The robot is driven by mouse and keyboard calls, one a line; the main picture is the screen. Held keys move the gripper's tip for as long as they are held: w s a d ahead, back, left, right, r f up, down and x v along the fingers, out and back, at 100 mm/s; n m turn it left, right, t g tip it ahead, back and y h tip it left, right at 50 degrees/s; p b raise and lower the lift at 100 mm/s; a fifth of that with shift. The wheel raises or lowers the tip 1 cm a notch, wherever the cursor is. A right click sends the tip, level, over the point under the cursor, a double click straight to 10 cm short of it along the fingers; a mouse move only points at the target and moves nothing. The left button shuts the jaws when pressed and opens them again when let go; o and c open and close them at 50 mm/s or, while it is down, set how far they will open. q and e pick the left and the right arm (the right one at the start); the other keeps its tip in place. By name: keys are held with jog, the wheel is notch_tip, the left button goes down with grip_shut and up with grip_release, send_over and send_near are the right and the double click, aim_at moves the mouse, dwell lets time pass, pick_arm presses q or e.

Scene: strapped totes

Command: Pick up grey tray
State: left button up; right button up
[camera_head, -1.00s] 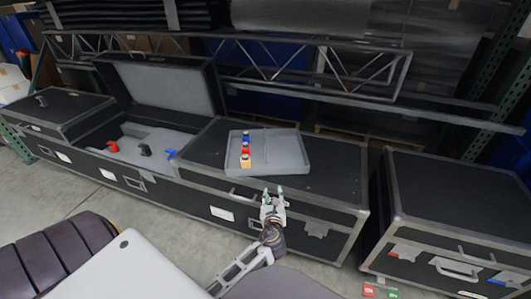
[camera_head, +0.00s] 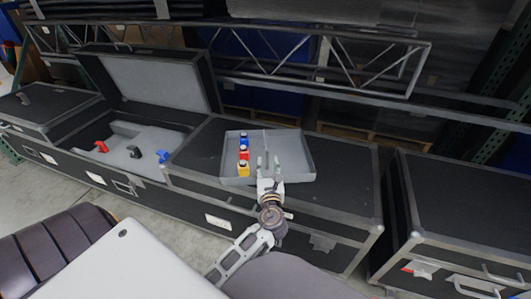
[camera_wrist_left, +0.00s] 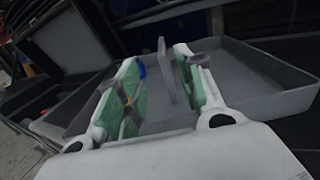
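The grey tray (camera_head: 300,152) sits on top of a black flight case, right of the open case. It is split by a thin divider and holds blue, red and yellow items (camera_head: 243,155) in its left part. My left gripper (camera_head: 269,165) is at the tray's near edge, fingers pointing into it. In the left wrist view the open fingers (camera_wrist_left: 160,85) stand on either side of the upright divider (camera_wrist_left: 166,70), with a gap visible. The tray's wall (camera_wrist_left: 290,95) also shows there. My right gripper is not in view.
An open case (camera_head: 130,150) with grey foam holds red, black and blue clamp-like items at left. Another black case (camera_head: 460,220) stands at right across a narrow gap. A metal truss (camera_head: 370,65) runs behind the cases.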

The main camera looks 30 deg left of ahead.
aim_at(266, 149)
pick_arm(q)
jog(key=shift+w+a+r, duration=0.15)
jog(key=shift+w, duration=0.05)
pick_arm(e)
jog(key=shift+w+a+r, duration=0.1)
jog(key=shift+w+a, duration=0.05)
pick_arm(q)
jog(key=shift+w, duration=0.1)
jog(key=b+x, duration=0.1)
jog(key=x, duration=0.6)
jog(key=shift+w+a+b, duration=0.25)
jog(key=shift+b, duration=0.05)
jog(key=shift+w+a, duration=0.2)
jog(key=shift+w, duration=0.05)
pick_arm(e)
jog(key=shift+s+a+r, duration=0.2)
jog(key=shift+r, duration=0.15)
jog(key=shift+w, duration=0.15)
